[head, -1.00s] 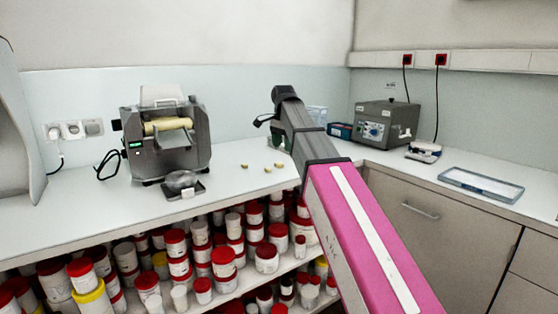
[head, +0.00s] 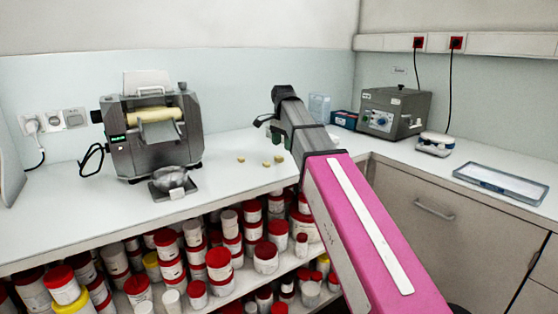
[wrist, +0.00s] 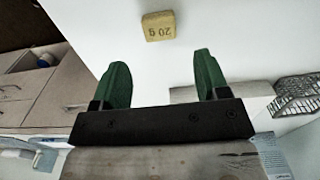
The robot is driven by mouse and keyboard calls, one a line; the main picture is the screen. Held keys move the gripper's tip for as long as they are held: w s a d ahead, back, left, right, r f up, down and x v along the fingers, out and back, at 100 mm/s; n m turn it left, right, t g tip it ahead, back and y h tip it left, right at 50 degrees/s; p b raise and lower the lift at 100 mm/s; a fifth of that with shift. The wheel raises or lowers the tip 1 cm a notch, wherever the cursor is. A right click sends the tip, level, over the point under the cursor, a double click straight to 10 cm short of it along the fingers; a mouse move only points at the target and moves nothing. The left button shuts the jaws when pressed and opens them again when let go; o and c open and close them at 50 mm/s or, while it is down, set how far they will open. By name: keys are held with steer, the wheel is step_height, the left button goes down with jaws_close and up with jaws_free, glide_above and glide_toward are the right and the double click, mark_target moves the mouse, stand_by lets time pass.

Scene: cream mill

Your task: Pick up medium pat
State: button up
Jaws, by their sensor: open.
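Three small yellow pats lie on the white counter in the head view: a left one (head: 241,159), a middle one (head: 266,163) and a right one (head: 279,159). Their sizes look much alike there, so I cannot tell which is the medium pat. In the wrist view one yellow block marked "20 g" (wrist: 158,27) lies beyond my fingertips. My gripper (wrist: 161,72) is open, with two green fingers apart and nothing between them. In the head view my arm hides most of the gripper, close to the right pat.
A grey roller mill (head: 152,130) stands on the left, with a metal bowl (head: 171,178) on a scale in front. A grey control box (head: 394,112), a small white device (head: 435,143) and a framed tray (head: 500,182) stand right. Red-lidded jars (head: 220,262) fill the shelf below.

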mark_target(281, 161)
steer(key=shift+a+f, duration=0.15)
steer(key=shift+f, duration=1.1)
steer(key=shift+a+f, duration=0.1)
steer(key=shift+f, duration=1.15)
steer(key=c, duration=1)
